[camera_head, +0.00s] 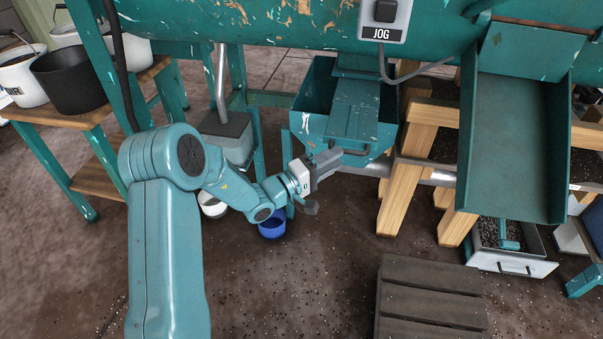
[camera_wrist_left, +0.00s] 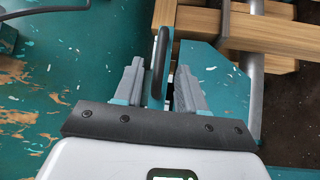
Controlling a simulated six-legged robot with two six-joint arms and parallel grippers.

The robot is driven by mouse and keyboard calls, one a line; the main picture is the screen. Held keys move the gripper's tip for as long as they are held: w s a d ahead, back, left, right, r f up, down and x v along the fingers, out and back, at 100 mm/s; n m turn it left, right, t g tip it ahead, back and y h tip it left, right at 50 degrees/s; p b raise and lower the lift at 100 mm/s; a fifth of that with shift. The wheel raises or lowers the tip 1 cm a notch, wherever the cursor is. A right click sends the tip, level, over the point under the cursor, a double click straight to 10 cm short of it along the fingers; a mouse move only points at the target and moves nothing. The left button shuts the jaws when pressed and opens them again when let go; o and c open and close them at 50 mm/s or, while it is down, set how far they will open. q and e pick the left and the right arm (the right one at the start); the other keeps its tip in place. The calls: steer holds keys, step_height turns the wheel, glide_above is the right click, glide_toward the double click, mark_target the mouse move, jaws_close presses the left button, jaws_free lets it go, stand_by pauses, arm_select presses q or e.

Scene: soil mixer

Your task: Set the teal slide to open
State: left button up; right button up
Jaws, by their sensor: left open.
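The teal slide (camera_head: 353,112) is a flat, scuffed plate lying over a teal box under the mixer drum. A dark handle shows at its front edge, partly behind my left gripper (camera_head: 326,160). My left gripper is open at this front edge. In the left wrist view the dark bar handle (camera_wrist_left: 160,62) stands between the two grey fingers of the gripper (camera_wrist_left: 160,88). I cannot tell whether either finger touches it. My right gripper is not in view.
A wooden frame (camera_head: 397,178) stands right of the slide, beside a wide teal chute (camera_head: 514,150). A blue pot (camera_head: 272,227) sits on the floor below my gripper. A brown slatted platform (camera_head: 431,300) lies in front. A JOG switch box (camera_head: 385,18) is above.

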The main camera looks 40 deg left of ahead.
arm_select(q)
steer(key=p+v, duration=0.2)
steer(key=v, duration=1.1)
steer(key=shift+f, duration=0.1)
